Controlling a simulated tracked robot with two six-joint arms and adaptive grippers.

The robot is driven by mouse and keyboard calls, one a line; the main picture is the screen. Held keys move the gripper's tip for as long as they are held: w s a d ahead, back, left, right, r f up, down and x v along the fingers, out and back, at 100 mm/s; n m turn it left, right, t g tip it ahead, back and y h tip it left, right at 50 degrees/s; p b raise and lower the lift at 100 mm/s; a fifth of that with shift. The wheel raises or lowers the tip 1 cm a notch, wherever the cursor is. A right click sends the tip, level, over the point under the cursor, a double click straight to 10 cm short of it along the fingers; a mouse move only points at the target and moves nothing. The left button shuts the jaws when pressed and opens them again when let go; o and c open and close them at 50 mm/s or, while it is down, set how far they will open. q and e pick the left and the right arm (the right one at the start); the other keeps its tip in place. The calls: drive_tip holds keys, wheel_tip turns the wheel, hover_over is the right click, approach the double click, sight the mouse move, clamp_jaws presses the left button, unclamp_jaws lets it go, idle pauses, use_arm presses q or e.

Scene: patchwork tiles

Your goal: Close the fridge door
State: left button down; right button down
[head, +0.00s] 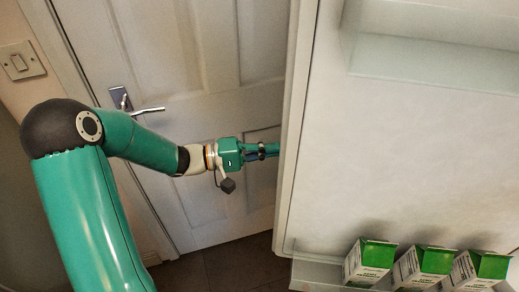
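The fridge door (400,150) stands open and fills the right half of the head view, its pale inner face towards me. Its left edge (297,130) runs almost upright through the picture. My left gripper (268,151) reaches from the left to this edge. My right gripper is not in view. The fridge body is not in view.
A clear shelf (430,65) sticks out from the fridge door at the top. Green and white cartons (369,262) stand in a lower door rack (315,274). Behind my arm is a white room door (190,70) with a metal handle (150,110), and a light switch (19,63) beside it.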

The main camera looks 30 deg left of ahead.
use_arm(q)
drive_tip(key=d, duration=0.5)
drive_tip(key=shift+w+d+p, duration=0.1)
drive_tip(key=shift+d+p, duration=0.15)
drive_tip(key=shift+p, duration=0.1)
